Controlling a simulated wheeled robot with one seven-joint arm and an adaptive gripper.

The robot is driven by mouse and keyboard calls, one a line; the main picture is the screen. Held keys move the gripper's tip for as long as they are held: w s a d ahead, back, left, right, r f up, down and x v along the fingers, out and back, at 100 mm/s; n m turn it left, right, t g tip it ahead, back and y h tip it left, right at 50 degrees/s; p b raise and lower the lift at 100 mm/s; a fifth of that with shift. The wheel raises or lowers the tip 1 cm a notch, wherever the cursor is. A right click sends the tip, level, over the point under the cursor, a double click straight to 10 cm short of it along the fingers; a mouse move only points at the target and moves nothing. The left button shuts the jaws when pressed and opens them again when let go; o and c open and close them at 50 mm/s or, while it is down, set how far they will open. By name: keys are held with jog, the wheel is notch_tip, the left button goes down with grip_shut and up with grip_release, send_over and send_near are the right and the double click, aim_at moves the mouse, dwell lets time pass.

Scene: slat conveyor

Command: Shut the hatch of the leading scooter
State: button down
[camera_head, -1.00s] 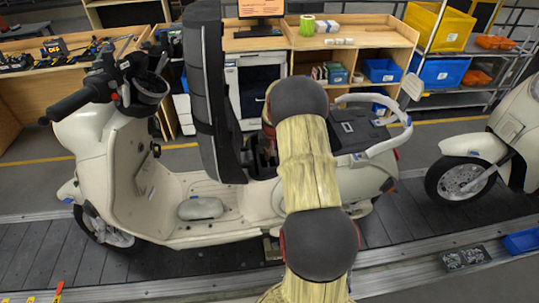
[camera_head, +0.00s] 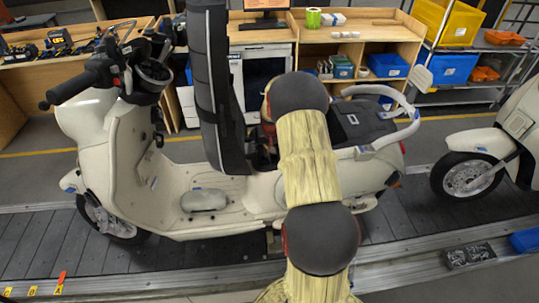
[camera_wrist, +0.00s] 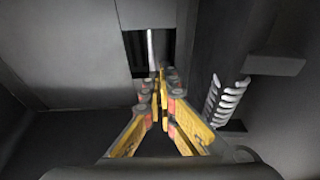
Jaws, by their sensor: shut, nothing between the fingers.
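The leading scooter (camera_head: 185,215) is cream and stands side-on on the conveyor, with its handlebar at the left. Its hatch, the long dark seat (camera_head: 222,95), stands steeply upright, with the opening beneath it showing partly at its lower right. My arm crosses in front of the scooter's rear half and hides part of it. My gripper is not distinguishable in the head view. In the wrist view my gripper (camera_wrist: 161,75) is shut and empty, its fingertips together among dark surfaces close around. I cannot tell whether it touches the hatch.
A second cream scooter (camera_head: 516,125) stands behind at the right edge. A wooden workbench (camera_head: 350,38) and a rack with bins (camera_head: 455,68) stand beyond the conveyor (camera_head: 60,250). A blue bin (camera_head: 525,240) and a dark item (camera_head: 469,255) lie along the near rail.

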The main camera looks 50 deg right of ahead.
jog(key=a+r, duration=0.3)
jog(key=r, duration=0.7)
jog(key=shift+s+a+r, duration=0.3)
jog(key=shift+a, duration=0.05)
